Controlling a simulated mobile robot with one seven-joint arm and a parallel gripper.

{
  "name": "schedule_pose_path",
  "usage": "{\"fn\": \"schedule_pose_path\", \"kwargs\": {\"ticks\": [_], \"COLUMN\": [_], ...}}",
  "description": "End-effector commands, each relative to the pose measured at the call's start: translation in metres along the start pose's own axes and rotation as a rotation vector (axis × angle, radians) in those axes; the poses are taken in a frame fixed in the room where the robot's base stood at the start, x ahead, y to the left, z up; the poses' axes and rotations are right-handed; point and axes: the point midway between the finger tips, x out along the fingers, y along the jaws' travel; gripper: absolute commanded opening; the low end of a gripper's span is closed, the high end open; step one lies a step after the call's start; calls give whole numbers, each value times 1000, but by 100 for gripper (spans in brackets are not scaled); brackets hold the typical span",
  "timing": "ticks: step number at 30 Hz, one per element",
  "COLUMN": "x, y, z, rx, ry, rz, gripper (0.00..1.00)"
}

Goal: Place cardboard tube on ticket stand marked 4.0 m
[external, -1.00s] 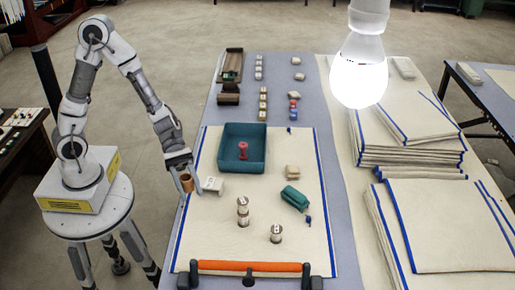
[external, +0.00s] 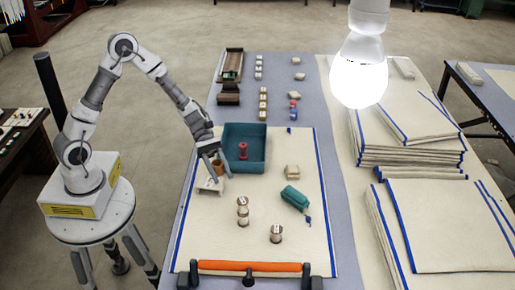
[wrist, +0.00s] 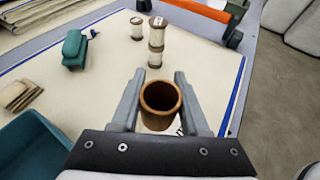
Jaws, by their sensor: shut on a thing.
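The brown cardboard tube (external: 217,167) is upright between the fingers of my gripper (external: 220,172), which is shut on it. In the wrist view, the tube (wrist: 160,106) shows its open top between the two fingers (wrist: 160,92). The small white ticket stand (external: 209,187) is on the cream cloth, just below the tube in the external view. Its marking is too small to read there. In the wrist view the tube and fingers hide most of the stand. I cannot tell whether the tube touches it.
A teal tray (external: 258,168) with a red spool (external: 242,150) stands close beside my gripper. Pale spools (external: 242,211), a teal block (external: 295,198) and a beige folded piece (external: 292,172) lie to the right. An orange bar (external: 250,266) crosses the near edge.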

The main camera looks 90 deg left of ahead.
Motion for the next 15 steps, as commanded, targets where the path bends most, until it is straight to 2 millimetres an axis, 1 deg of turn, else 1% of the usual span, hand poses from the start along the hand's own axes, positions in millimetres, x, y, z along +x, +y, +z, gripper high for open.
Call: {"fn": "schedule_pose_path", "kwargs": {"ticks": [6,8,15], "x": [12,15,15], "y": [0,0,0], "z": [-30,-36,-36], "rx": [-3,-3,0], "ry": [0,-1,0], "rz": [0,0,1], "gripper": [0,0,0]}}
